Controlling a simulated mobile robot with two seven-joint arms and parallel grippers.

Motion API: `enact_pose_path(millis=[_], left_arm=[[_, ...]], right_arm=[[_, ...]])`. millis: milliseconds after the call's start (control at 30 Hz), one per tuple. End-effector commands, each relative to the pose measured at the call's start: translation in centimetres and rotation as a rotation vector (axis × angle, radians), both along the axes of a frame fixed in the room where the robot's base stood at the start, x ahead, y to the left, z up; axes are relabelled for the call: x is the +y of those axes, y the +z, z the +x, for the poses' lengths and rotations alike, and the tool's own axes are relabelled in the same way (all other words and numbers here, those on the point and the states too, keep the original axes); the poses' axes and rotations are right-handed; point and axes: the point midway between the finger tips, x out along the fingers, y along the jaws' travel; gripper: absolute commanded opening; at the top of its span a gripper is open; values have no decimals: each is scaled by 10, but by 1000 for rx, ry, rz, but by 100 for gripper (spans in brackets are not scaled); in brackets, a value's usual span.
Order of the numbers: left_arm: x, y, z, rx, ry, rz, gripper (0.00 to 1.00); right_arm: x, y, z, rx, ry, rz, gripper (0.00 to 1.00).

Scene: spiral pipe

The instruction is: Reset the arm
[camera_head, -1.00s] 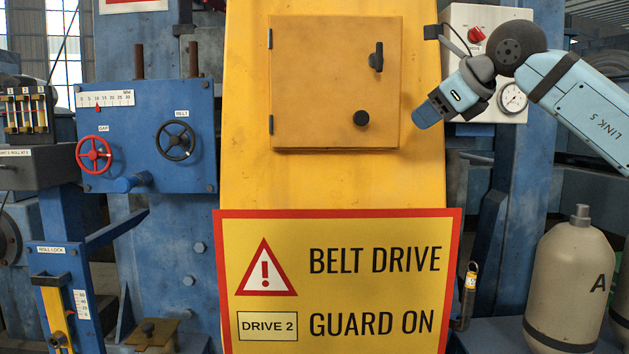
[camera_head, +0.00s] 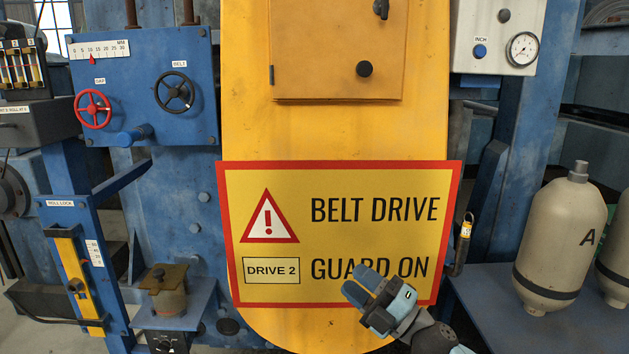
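My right gripper (camera_head: 358,281) is at the lower middle of the head view, in front of the lower edge of the yellow warning sign. Its two blue-grey fingers point up and to the left. They look close together, but I cannot tell whether they are open or shut. No object shows in them. The arm behind it runs down to the bottom edge, right of centre. My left gripper is not in view.
The belt drive sign (camera_head: 335,225) is on a yellow guard (camera_head: 245,110). Blue machinery with a red handwheel (camera_head: 93,109) and black handwheel (camera_head: 174,92) is at left. A beige bottle (camera_head: 560,240) marked A stands on a blue shelf (camera_head: 500,315) at right.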

Motion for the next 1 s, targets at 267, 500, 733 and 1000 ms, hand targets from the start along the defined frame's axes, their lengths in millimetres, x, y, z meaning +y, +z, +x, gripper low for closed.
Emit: enact_pose_path(millis=[267, 500, 733, 1000], left_arm=[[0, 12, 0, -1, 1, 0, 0], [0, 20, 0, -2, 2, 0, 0], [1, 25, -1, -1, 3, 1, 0], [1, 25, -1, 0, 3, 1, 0]], right_arm=[[-47, -132, -54, 594, -203, 361, 37], [-88, -251, -147, 1113, -414, 607, 37], [-111, -325, -247, 1491, -579, 763, 37], [-117, -344, -282, 1610, -632, 808, 37]])
